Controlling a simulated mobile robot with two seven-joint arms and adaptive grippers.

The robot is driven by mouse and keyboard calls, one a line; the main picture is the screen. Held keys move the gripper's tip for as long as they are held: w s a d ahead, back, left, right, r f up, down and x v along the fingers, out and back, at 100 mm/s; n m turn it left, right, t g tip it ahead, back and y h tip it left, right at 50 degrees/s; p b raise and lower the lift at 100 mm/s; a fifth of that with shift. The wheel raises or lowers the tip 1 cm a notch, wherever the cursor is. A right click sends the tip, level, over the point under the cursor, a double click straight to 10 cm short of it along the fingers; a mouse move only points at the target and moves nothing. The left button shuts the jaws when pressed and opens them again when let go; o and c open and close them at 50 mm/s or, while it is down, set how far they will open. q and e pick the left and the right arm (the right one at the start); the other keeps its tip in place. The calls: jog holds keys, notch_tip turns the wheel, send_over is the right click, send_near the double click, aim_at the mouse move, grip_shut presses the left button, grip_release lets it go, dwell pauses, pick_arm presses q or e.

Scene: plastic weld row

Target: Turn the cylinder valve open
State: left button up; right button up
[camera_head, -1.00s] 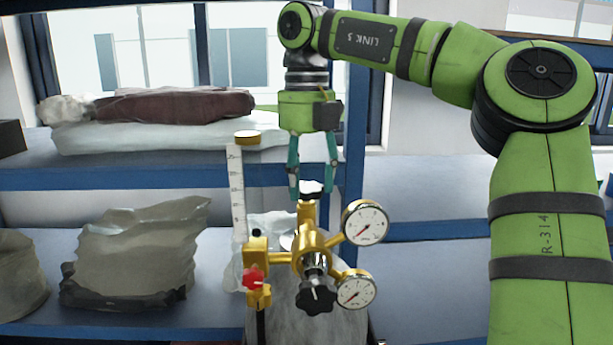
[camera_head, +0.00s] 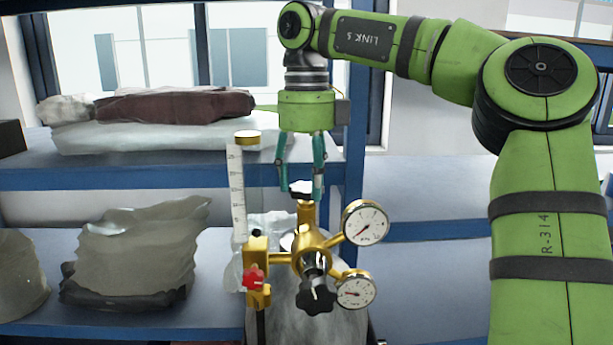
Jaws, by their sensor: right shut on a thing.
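The gas cylinder (camera_head: 290,325) stands in the lower middle, its lower part out of the picture. On top is a brass valve and regulator (camera_head: 311,240) with two round gauges, an upper one (camera_head: 366,222) and a lower one (camera_head: 356,291). A larger black star knob (camera_head: 316,297) faces forward, untouched. My left gripper is not in view.
A clear flow tube (camera_head: 237,190) with a scale stands close left of the gripper, above a red knob (camera_head: 253,279). Blue-edged shelves (camera_head: 130,178) behind hold several bags (camera_head: 140,250). The shelf space on the right is bare.

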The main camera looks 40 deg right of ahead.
jog(key=n, duration=0.5)
jog(key=shift+n, duration=0.3)
jog(key=n, duration=0.5)
jog(key=shift+n, duration=0.4)
jog(key=o, duration=1.1)
jog(key=shift+o, duration=0.2)
